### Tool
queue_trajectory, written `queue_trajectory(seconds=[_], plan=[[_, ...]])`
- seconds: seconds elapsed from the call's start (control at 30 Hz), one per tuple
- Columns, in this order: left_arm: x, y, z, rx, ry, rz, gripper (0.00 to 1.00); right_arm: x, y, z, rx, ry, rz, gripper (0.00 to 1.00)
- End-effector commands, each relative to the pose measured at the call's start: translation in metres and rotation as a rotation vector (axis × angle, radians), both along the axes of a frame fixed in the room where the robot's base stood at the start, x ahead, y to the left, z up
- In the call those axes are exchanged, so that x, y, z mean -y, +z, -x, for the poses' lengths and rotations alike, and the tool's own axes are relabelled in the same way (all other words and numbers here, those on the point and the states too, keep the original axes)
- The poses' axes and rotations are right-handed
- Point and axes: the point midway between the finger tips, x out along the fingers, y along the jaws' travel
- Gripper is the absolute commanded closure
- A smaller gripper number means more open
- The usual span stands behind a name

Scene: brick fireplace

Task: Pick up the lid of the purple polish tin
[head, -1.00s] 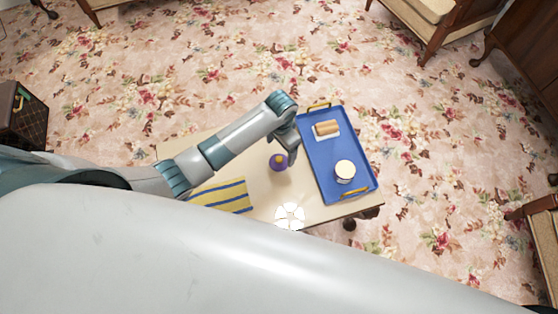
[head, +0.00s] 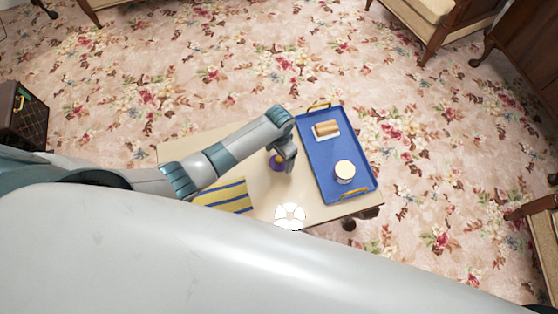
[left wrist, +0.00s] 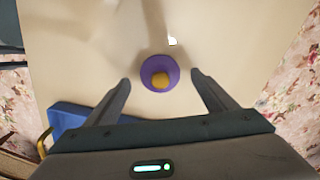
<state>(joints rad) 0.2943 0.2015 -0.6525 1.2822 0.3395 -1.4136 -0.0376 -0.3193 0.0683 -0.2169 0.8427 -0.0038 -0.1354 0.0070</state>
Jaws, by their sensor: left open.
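The purple polish tin (head: 275,163) stands on the cream table, partly hidden by my left arm in the head view. In the left wrist view the tin (left wrist: 148,74) shows from above as a purple disc with a yellow knob (left wrist: 160,80) in the middle. I cannot make out the seam between lid and tin. My left gripper (head: 287,168) is over the table right beside the tin in the head view. In the left wrist view its two fingers (left wrist: 160,78) are apart, one on each side of the tin, with nothing between them touching. My right gripper is not in view.
A blue tray (head: 335,162) with yellow handles lies to the right, holding a tan brush-like block (head: 327,129) and a white round container (head: 345,170). A yellow and blue striped cloth (head: 225,195) lies at the table's left.

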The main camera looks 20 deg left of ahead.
Motion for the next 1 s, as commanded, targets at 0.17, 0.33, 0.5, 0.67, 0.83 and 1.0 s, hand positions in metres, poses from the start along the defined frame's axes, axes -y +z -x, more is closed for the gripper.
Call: queue_trajectory(seconds=[0.17, 0.33, 0.5, 0.67, 0.83, 1.0], plan=[[-0.0003, -0.0126, -0.0001, 0.001, 0.0, -0.001, 0.22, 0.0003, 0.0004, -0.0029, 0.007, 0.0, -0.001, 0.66], [-0.0002, -0.0134, -0.0002, 0.001, 0.0, 0.0, 0.22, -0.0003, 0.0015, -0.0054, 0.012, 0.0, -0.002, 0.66], [-0.0002, -0.0132, -0.0002, 0.001, 0.0, 0.0, 0.22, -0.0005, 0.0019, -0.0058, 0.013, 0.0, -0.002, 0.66], [-0.0001, -0.0131, -0.0003, 0.001, 0.0, 0.0, 0.27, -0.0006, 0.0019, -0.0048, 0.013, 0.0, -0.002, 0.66], [-0.0001, -0.013, -0.0003, 0.001, 0.0, 0.0, 0.66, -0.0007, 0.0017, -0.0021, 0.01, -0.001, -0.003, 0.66], [-0.0001, -0.013, -0.0003, 0.001, 0.0, 0.0, 0.66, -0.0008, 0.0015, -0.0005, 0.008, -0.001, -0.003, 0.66]])
